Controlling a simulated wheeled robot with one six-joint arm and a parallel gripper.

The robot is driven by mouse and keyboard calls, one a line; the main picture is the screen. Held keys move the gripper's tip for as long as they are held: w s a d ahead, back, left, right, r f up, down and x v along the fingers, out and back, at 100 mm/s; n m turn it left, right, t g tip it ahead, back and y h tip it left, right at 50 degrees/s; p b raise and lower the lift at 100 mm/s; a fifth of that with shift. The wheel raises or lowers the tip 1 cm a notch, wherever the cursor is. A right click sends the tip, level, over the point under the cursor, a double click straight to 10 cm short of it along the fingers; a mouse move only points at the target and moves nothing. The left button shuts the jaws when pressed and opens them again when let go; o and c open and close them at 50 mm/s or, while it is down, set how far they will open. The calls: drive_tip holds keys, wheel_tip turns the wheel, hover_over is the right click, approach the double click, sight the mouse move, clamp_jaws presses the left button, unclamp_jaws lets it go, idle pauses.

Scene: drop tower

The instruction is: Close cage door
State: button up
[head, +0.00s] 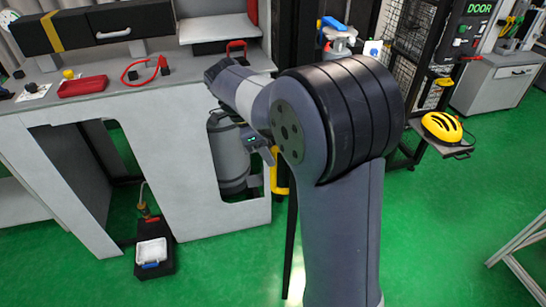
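A black frame with wire mesh (412,45), which looks like the cage, stands behind my arm at the upper right. A dark panel marked DOOR (468,32) is on its right side. A narrow dark upright edge (291,235) shows just left of my arm and reaches down near the floor. It may be the cage door seen edge-on, but my arm hides most of it.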

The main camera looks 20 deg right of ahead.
drive_tip(key=shift+x, duration=2)
drive_tip(key=shift+c, duration=0.4)
clamp_jaws()
